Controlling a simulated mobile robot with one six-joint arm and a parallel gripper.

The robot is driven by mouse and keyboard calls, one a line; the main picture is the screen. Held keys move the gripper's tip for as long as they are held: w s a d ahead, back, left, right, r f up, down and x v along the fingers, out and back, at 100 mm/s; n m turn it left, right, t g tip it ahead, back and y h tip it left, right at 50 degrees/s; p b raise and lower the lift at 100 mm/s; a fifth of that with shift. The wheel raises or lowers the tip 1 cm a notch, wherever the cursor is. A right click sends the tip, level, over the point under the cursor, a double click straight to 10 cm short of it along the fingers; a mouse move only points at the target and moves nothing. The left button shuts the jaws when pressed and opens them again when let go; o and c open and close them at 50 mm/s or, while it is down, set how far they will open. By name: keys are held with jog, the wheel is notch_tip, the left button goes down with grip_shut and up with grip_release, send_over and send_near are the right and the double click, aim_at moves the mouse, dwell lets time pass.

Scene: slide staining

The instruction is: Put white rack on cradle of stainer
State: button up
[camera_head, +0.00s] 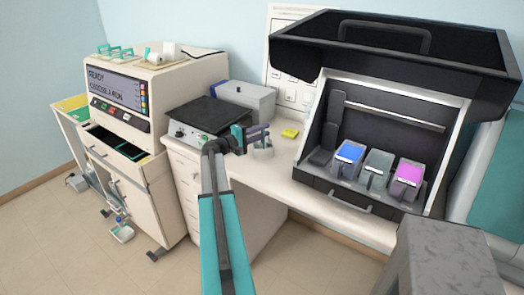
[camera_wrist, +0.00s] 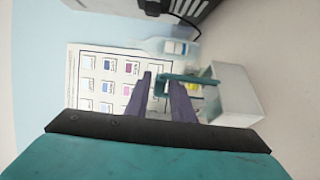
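The white rack (camera_wrist: 236,96) is a pale open box with a teal handle, on the right of the wrist view. In the head view the white rack (camera_head: 263,152) shows small, just under my gripper (camera_head: 257,134). In the wrist view the two purple fingers of my gripper (camera_wrist: 161,82) close around the handle's bar. The rack hangs from the handle near the counter's front edge; the exact gap to the counter is unclear. The stainer (camera_head: 318,180) stands on the right with its black lid raised. A dark upright bracket, seemingly the cradle (camera_head: 330,125), is inside at its left.
Blue (camera_head: 349,154), grey (camera_head: 377,164) and magenta (camera_head: 406,174) containers sit in the stainer. A cream machine (camera_head: 165,95) with a screen stands left. Counter between rack and stainer is mostly clear.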

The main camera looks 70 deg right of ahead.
grip_shut()
jog(key=shift+r, duration=0.1)
dwell(0.4)
jog(key=shift+r+b, duration=0.8)
jog(key=shift+r, duration=0.65)
jog(key=shift+w+a+r, duration=0.15)
jog(key=shift+a+r, duration=0.05)
jog(key=r+b+v, duration=0.1)
jog(key=b+v, duration=0.3)
jog(key=v, duration=1.1)
jog(key=shift+w+a+r, duration=0.2)
